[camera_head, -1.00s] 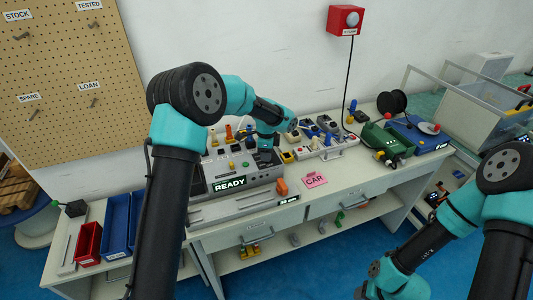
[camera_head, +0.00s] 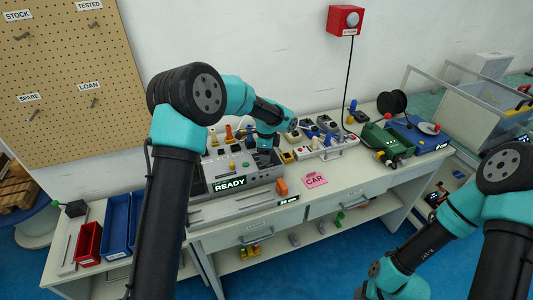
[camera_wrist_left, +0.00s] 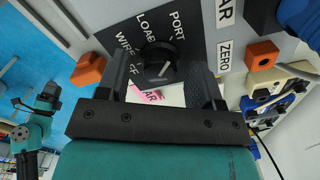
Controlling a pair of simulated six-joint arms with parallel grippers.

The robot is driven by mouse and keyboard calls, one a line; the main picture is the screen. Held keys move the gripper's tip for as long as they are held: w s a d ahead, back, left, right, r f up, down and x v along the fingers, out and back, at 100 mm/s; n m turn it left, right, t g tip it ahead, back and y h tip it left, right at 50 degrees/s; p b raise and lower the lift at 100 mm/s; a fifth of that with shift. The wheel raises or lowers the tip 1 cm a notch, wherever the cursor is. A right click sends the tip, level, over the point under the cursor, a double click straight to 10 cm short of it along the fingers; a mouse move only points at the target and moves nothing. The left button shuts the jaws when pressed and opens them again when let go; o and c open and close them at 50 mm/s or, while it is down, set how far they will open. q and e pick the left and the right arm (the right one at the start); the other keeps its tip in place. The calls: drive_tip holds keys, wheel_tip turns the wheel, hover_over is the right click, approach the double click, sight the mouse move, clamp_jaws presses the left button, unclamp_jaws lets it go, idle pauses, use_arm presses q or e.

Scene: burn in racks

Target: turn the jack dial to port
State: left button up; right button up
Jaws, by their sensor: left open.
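The jack dial (camera_wrist_left: 158,60) is a round black knob with a pale pointer mark, on a dark panel (camera_wrist_left: 120,42) lettered PORT, LOAD, WIRE and a partly covered word. My left gripper (camera_wrist_left: 161,80) is open, with one dark finger on each side of the dial; I cannot tell whether either touches it. In the head view my left gripper (camera_head: 265,141) is down at the grey READY console (camera_head: 200,185), and the dial is hidden. My right arm (camera_head: 445,225) hangs low at the right; its jaws cannot be made out.
An orange block (camera_head: 281,186) sits at the console's right end, beside a pink CAR card (camera_head: 315,180). Right of it are a white fixture (camera_head: 325,147) and a green box (camera_head: 388,140). Blue (camera_head: 116,222) and red (camera_head: 88,242) bins stand at the left.

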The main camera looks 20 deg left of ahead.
use_arm(q)
wheel_tip(320, 180, up, 17)
drive_tip(key=shift+r, duration=0.2)
idle(0.6)
drive_tip(key=shift+f, duration=0.1)
